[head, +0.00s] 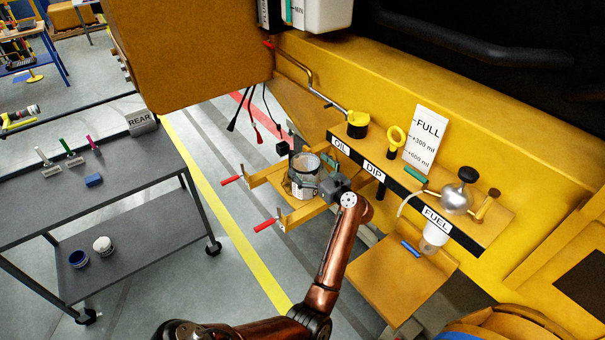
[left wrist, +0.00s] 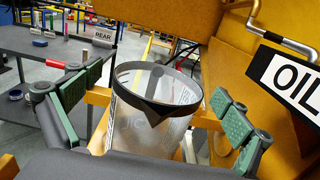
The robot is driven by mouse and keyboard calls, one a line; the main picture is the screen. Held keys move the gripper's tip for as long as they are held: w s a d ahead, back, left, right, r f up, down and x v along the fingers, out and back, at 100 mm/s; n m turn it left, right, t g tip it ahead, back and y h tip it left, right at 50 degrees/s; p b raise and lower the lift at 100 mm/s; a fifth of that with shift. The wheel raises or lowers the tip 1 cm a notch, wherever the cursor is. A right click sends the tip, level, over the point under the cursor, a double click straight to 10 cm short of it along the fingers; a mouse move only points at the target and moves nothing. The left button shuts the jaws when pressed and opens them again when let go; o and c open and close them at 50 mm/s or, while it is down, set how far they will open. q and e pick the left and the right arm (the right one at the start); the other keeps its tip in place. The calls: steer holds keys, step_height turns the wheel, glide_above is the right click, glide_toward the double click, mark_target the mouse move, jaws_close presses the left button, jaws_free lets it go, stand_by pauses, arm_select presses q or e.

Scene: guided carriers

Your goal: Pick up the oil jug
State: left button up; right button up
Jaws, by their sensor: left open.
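The oil jug (head: 303,178) is a clear, see-through vessel with a dark rim and a pouring lip. It stands upright on a yellow bracket shelf beside the OIL label. In the left wrist view the jug (left wrist: 150,120) is in the middle, with its lip toward the camera. My left gripper (head: 322,181) is at the jug's near right side in the head view. In the left wrist view its green-padded fingers (left wrist: 157,90) are open, one on each side of the jug, with gaps visible. The jug's lower part is hidden by the gripper body. My right gripper is not in view.
Red-handled clamps (head: 265,225) stick out from the shelf. A yellow ledge with a DIP label (head: 373,168), a dipstick ring and a FUEL label (head: 437,219) lies to the right. An orange box (head: 190,50) hangs above. A grey cart (head: 95,195) stands left.

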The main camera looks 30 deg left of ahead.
mark_target(298, 155)
arm_select(q)
steer(key=x, duration=0.2)
steer(key=shift+a+r, duration=0.1)
steer(key=shift+a, duration=0.3)
steer(key=shift+w+a+p, duration=0.2)
steer(key=shift+w+p, duration=0.1)
steer(key=shift+d, duration=0.15)
steer(key=shift+s, duration=0.15)
steer(key=shift+c, duration=0.8)
steer(key=c, duration=1.6)
